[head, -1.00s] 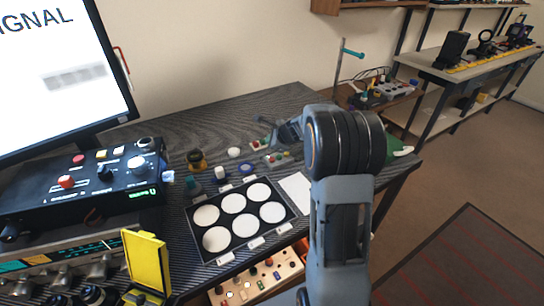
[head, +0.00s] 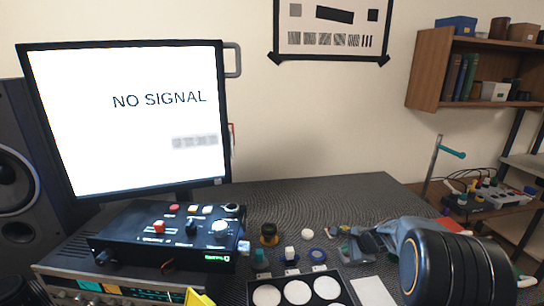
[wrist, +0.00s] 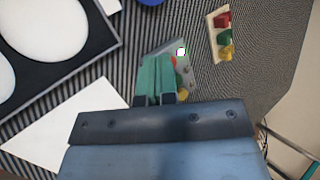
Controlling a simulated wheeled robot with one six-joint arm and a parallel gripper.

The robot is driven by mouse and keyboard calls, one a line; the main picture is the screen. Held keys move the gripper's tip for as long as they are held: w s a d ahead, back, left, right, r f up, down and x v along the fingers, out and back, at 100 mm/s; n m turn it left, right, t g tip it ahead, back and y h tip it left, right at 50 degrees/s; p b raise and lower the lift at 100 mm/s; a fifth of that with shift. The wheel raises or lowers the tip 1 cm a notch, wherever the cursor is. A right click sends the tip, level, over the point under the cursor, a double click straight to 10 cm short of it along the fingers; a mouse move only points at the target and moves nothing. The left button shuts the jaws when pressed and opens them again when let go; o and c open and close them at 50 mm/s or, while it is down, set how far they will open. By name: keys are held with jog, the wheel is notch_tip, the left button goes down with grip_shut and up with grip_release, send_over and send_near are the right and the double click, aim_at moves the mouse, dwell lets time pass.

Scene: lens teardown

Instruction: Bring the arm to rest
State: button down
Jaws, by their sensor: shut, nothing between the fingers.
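My gripper (wrist: 156,85) shows in the wrist view with its two teal fingers together and nothing between them. In the head view my gripper (head: 345,248) is small and partly blurred into the clutter at the right part of the desk. It is over or close beside a grey plate (wrist: 180,55) with small coloured parts. I cannot tell whether the fingertips touch it. My arm runs from there to the lower right of the head view, where a large black banded joint fills the corner.
A dark tray (wrist: 60,76) with white round pads and a white sheet (wrist: 65,140) lie beside the gripper. A strip with coloured knobs (wrist: 222,38) lies near. A monitor (head: 130,120) and black control box (head: 165,238) stand left. The desk's back (head: 330,200) is clear.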

jog(key=s+a+r+n+g+h+p, duration=0.1)
jog(key=s+a+r+n+p, duration=0.4)
jog(key=s+r+n, duration=0.4)
jog(key=s+a+r+n+g+h+p, duration=0.2)
jog(key=s+a+r+n+p, duration=0.3)
jog(key=s+r+n, duration=0.4)
jog(key=s+r+p, duration=0.1)
jog(key=s, duration=0.6)
jog(key=shift+s+a+n, duration=0.2)
jog(key=shift+s+n, duration=0.1)
jog(key=shift+s, duration=0.05)
jog(key=shift+r, duration=0.1)
